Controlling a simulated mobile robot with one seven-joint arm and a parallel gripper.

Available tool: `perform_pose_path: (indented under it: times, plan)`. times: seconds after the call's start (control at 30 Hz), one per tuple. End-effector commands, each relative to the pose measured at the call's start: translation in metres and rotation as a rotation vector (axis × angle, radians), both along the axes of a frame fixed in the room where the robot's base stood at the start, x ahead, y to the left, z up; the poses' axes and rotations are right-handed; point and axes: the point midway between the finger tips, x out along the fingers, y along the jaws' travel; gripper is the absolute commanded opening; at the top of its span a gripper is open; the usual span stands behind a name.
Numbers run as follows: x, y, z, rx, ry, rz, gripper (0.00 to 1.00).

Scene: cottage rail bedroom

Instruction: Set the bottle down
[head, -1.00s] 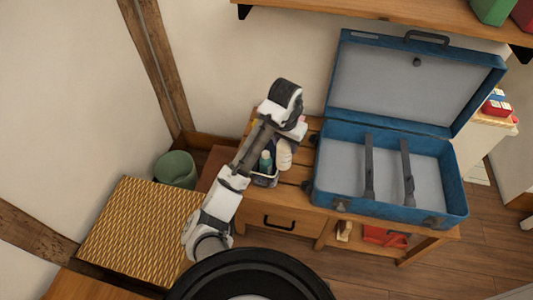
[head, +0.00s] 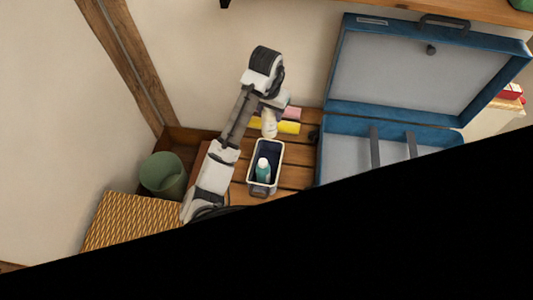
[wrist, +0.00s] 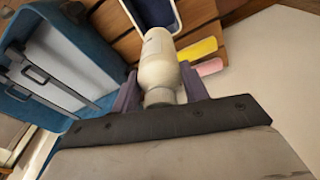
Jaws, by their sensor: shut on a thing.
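A cream-white bottle (wrist: 158,58) is between the two fingers of my gripper (wrist: 158,88), which is shut on it. In the head view the bottle (head: 269,124) hangs below my gripper (head: 271,106), just behind a white-rimmed caddy (head: 252,182). The caddy also shows past the bottle in the wrist view (wrist: 148,14). A teal bottle with a white cap (head: 263,170) stands inside the caddy. I cannot tell whether the held bottle's base touches the wooden bench top (head: 296,176).
A yellow item (head: 288,127) and a pink item (head: 292,113) lie behind the held bottle. An open blue suitcase (head: 334,122) stands to the right. A green bin (head: 162,174) is at left. Black covers the lower right of the head view.

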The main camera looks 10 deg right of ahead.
Motion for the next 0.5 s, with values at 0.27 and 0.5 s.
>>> perform_pose_path:
  times: [0.27, 0.5]
  plan:
    - [-0.002, -0.001, -0.084, -0.002, 0.006, 0.000, 0.14]
    - [-0.001, 0.001, -0.124, 0.002, 0.004, 0.001, 0.14]
